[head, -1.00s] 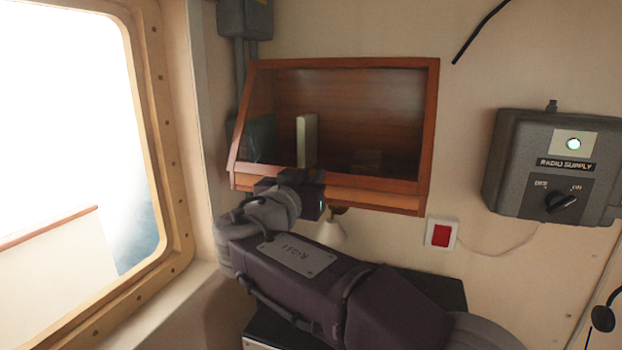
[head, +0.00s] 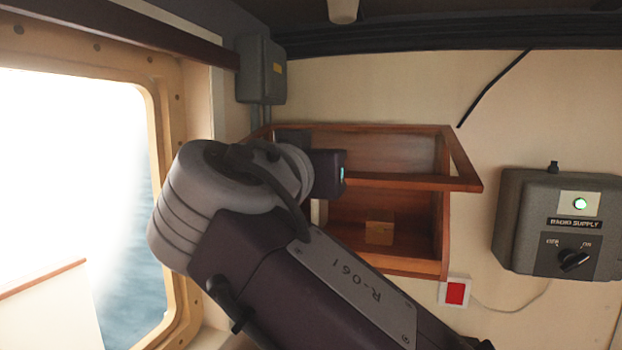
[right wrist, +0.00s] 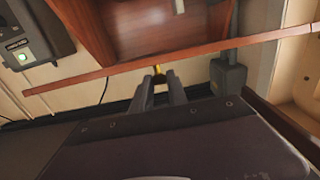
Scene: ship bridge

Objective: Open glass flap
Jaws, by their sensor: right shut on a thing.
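The glass flap (head: 405,183) has a wooden frame and belongs to the wooden wall cabinet (head: 443,245). It stands swung up and outward, with the lower part of the cabinet open below its front bar. In the right wrist view the flap's wooden bar (right wrist: 100,74) crosses just beyond my right gripper (right wrist: 161,88). The two fingers are closed on a small yellow, brass-like handle (right wrist: 160,71) at that bar. In the head view my right wrist covers the left part of the flap and hides the fingertips. My left gripper is in neither current view.
A small wooden box (head: 379,232) and a partly hidden pale upright object (head: 318,211) are in the cabinet. A grey radio supply box (head: 540,222) and a red switch (head: 455,292) are on the wall to the right. A window (head: 75,190) is on the left.

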